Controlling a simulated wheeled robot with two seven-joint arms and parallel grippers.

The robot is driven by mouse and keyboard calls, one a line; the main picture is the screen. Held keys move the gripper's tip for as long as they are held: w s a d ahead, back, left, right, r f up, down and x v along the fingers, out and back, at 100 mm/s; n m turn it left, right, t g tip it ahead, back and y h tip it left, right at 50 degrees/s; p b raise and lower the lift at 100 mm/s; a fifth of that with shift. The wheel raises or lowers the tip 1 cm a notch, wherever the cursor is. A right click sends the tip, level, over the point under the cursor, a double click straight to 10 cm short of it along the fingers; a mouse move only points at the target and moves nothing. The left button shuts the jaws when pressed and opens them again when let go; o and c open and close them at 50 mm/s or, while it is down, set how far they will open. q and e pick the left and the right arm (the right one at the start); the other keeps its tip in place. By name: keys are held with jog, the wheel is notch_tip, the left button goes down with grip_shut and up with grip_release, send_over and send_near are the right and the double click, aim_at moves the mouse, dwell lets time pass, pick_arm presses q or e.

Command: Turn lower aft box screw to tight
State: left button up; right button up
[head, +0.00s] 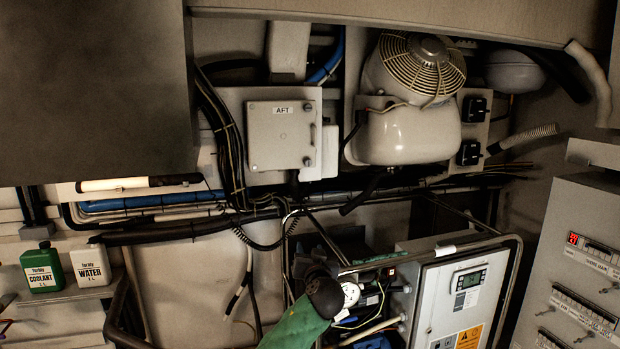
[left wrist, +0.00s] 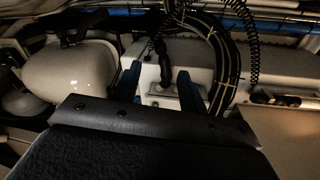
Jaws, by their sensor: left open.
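The AFT box (head: 279,136) is a pale grey box on the back wall in the head view. Its lower screw (head: 307,162) shows as a small round knob at the lower right of the lid, with another screw (head: 308,132) above it. My left gripper (head: 316,266) is below the box, apart from it, and dark against the clutter. In the left wrist view its two blue fingers (left wrist: 160,88) are spread, with a pale surface and a dark elongated shape beyond them. I cannot make out the lower screw there. My right gripper is not in view.
A white tank with a fan guard (head: 408,133) stands right of the box. Black cables (head: 230,150) run down its left side, and a blue pipe (head: 150,202) passes below. A grey control cabinet (head: 460,300) is at lower right. Coolant (head: 42,269) and water (head: 90,266) bottles stand left.

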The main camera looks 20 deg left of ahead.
aim_at(309, 164)
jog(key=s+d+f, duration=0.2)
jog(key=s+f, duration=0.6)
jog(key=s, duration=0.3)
pick_arm(q)
jog(key=w+a+r+t+y+p, duration=0.1)
jog(key=w+r, duration=0.2)
jog(key=r, duration=0.3)
jog(key=w+a+r+t+y+p, duration=0.1)
jog(key=w+r+p, duration=0.1)
jog(key=w+r, duration=0.2)
jog(key=w+a+r+n+t+p, duration=0.1)
jog(key=w+r, duration=0.3)
jog(key=r, duration=0.5)
jog(key=shift+r+y+p, duration=0.3)
jog(key=shift+y+p, duration=0.05)
jog(key=shift+y, duration=0.05)
jog(key=shift+w+a+p, duration=0.3)
jog(key=shift+w+a, duration=0.05)
jog(key=shift+w, duration=0.15)
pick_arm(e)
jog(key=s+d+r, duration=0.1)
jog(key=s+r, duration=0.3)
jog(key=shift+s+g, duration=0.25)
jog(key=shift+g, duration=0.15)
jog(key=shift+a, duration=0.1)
pick_arm(q)
grip_shut()
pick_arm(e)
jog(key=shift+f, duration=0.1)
